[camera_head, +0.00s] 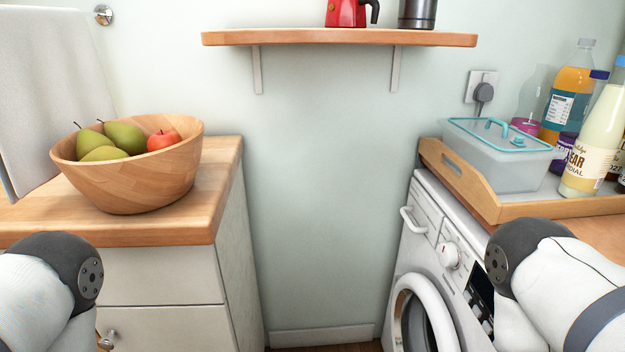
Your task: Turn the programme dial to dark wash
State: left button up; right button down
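The washing machine (409,262) stands at the right under a wooden worktop, its front seen at an angle. Its programme dial (450,255) is a white round knob with a small red mark, on the panel between the detergent drawer (421,222) and a dark display (478,294). The dial's labels are too small to read. The round door (423,318) is below, partly cut off by the frame. My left arm shows at the lower left and my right arm at the lower right, in front of part of the machine. Neither gripper is in view.
A wooden tray (462,180) on the right worktop holds a lidded box (497,158) and several bottles. A fruit bowl (130,178) stands on the left cabinet. A shelf (340,38) is on the wall above. The gap between cabinet and machine is clear.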

aim_at(448, 254)
jog(key=z, duration=1.25)
